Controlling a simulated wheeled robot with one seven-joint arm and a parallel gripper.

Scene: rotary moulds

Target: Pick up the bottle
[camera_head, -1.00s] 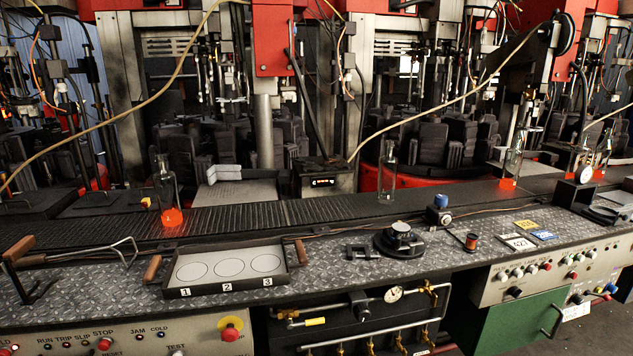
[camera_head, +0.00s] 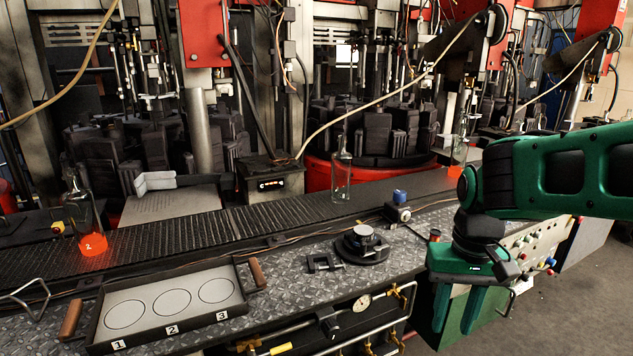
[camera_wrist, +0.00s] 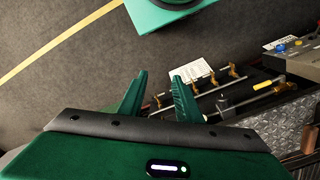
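Several clear glass bottles stand upright in the head view. One with a glowing orange base marked 2 (camera_head: 84,215) is at the left end of the dark conveyor. A clear bottle without glow (camera_head: 342,178) stands at the conveyor's middle. Another bottle with an orange base (camera_head: 460,145) is farther right, partly behind my arm. Which bottle is meant cannot be told. My gripper (camera_head: 457,312) hangs at the right, pointing down beyond the bench's front edge, well apart from every bottle. In the wrist view my gripper (camera_wrist: 159,80) has its two fingers apart with nothing between them.
A tray (camera_head: 240,307) with three numbered circles lies on the bench front. A round dark fixture (camera_head: 362,245) and a blue-topped device (camera_head: 399,208) stand right of it. Machines with a slanting hose rise behind the conveyor (camera_head: 290,213). The wrist view shows floor and pipework.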

